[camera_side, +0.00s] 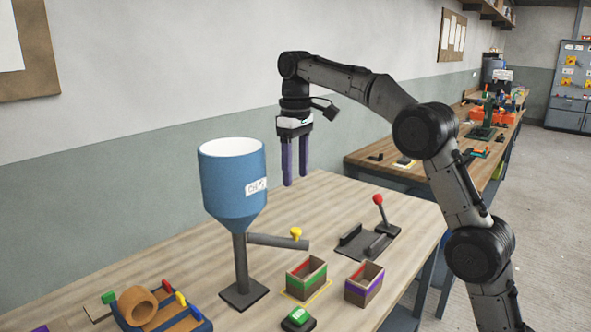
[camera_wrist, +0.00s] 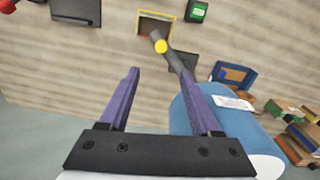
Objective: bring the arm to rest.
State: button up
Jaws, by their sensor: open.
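My gripper (camera_side: 295,180) is up in the air over the back of the workbench (camera_side: 330,205), pointing down. Its two purple fingers are apart with nothing between them, and they also show apart in the wrist view (camera_wrist: 160,75). It is behind and to the right of the blue hopper (camera_side: 232,188) in the side view. In the wrist view the hopper (camera_wrist: 238,122) stands close by the right finger, partly hidden by it; I cannot tell the exact gap.
A spout with a yellow knob (camera_side: 295,233) sticks out from the hopper. A green-striped box (camera_side: 307,280), a purple-striped box (camera_side: 364,288), a green button (camera_side: 298,318), a red-knobbed lever fixture (camera_side: 369,240) and a blue tray (camera_side: 190,322) stand on the bench.

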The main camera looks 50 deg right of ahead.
dwell(0.3)
jog(key=s+a+r+t, duration=0.1)
jog(key=s+a+r, duration=0.1)
jog(key=s+r, duration=0.45)
jog(key=s+a+r+t, duration=0.1)
jog(key=s+a+t, duration=0.15)
jog(key=s, duration=0.95)
jog(key=s+a+f+t, duration=0.1)
jog(key=s+f, duration=0.5)
jog(key=f, duration=0.2)
jog(key=s+a+f+m+t, duration=0.1)
jog(key=s+f, duration=0.5)
jog(key=f, duration=0.3)
jog(key=shift+s+f, duration=0.2)
jog(key=shift+s, duration=0.1)
